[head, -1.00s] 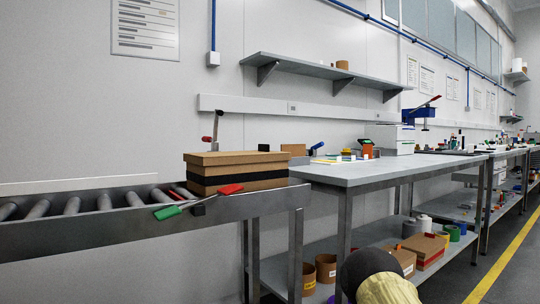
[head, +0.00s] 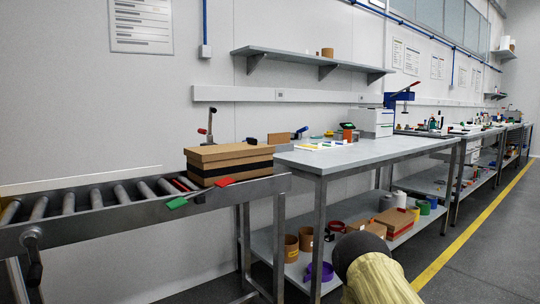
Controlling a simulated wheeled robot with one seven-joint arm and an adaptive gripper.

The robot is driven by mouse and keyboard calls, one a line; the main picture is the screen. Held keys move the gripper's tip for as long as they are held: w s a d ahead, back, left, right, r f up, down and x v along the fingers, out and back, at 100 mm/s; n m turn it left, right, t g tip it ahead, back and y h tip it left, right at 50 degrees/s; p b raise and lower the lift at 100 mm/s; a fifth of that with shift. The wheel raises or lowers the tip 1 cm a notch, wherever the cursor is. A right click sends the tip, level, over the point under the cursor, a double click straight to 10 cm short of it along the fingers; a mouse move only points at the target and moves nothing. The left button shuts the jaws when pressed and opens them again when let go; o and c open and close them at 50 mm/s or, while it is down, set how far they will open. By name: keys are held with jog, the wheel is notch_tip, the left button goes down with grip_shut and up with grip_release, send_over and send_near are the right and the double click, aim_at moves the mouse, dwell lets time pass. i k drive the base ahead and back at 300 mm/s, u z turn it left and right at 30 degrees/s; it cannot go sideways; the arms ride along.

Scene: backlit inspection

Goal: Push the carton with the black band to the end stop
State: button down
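The brown carton with the black band (head: 215,157) sits at the right end of the roller conveyor (head: 100,215), close to the grey table. Its black band runs around its middle. A red-handled upright clamp (head: 205,131) stands behind the carton. A red tag-like piece (head: 225,182) and a green one (head: 177,203) are at the conveyor's front rail below the carton. I cannot tell which part is the end stop. At the bottom right, a dark rounded part and a pale yellow sleeve-like part of my arm show. My gripper's fingers are not in view.
A grey table (head: 350,154) with small items and a white box (head: 375,122) adjoins the conveyor. Its lower shelf holds rolls and boxes (head: 397,220). A crank handle (head: 33,260) hangs below the conveyor's front left. A yellow line (head: 470,230) marks the open floor at right.

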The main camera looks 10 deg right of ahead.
aim_at(205, 174)
jog(key=z, duration=1.85)
jog(key=i, duration=2)
jog(key=u, duration=3.35)
